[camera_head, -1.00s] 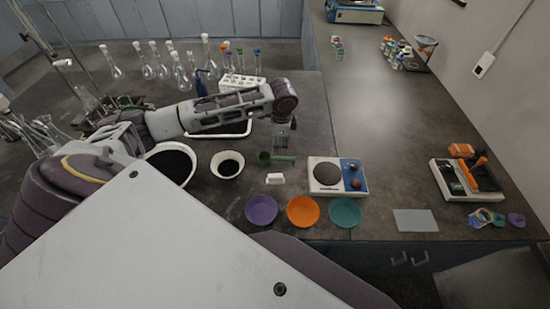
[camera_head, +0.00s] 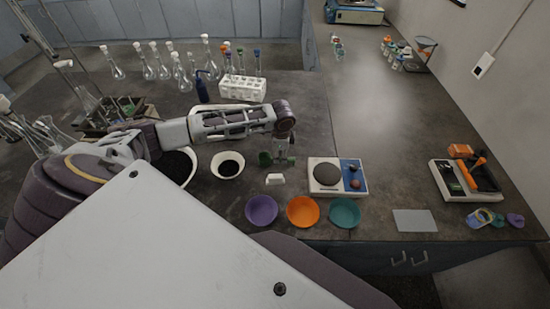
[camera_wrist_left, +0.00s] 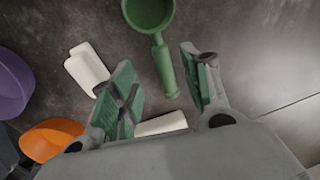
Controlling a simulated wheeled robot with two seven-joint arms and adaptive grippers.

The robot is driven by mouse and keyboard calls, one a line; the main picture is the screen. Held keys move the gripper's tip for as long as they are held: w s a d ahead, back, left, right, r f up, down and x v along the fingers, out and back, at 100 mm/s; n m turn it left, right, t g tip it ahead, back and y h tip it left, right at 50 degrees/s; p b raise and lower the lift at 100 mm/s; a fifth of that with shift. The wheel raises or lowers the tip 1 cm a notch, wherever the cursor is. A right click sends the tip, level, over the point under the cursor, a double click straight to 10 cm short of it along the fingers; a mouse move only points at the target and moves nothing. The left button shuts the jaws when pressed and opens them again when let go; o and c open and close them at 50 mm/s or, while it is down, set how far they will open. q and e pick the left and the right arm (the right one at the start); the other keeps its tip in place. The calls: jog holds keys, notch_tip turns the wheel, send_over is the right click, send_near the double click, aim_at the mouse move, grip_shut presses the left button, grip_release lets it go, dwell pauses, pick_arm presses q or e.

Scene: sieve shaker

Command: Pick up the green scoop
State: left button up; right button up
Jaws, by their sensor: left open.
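The green scoop (camera_head: 265,159) lies on the dark bench, just right of the small white bowl. In the left wrist view the scoop (camera_wrist_left: 150,12) has its round bowl at the top edge and its handle pointing down between my fingers. My left gripper (camera_head: 284,160) is over the scoop's handle and partly hides it. In the wrist view my left gripper (camera_wrist_left: 163,84) is open, with one green-padded finger on each side of the handle's end. The gap between fingers and handle is visible. My right gripper is not in view.
A small white block (camera_head: 275,179) lies close in front of the scoop. Purple (camera_head: 261,210), orange (camera_head: 303,211) and teal (camera_head: 345,212) bowls line the front edge. A balance (camera_head: 325,190) stands to the right, and a white bowl of dark grains (camera_head: 227,174) to the left.

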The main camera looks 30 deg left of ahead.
aim_at(265, 159)
pick_arm(q)
jog(key=shift+f, duration=0.1)
jog(key=shift+w+a+f+p, duration=0.1)
jog(key=shift+a+f+p, duration=0.05)
jog(key=shift+f, duration=0.65)
jog(key=shift+w+a+f+p, duration=0.1)
jog(key=shift+w+f, duration=0.05)
jog(key=shift+f, duration=0.7)
jog(key=shift+w+a+f+p, duration=0.1)
jog(key=shift+a+f+p, duration=0.05)
jog(key=shift+f, duration=0.65)
grip_shut()
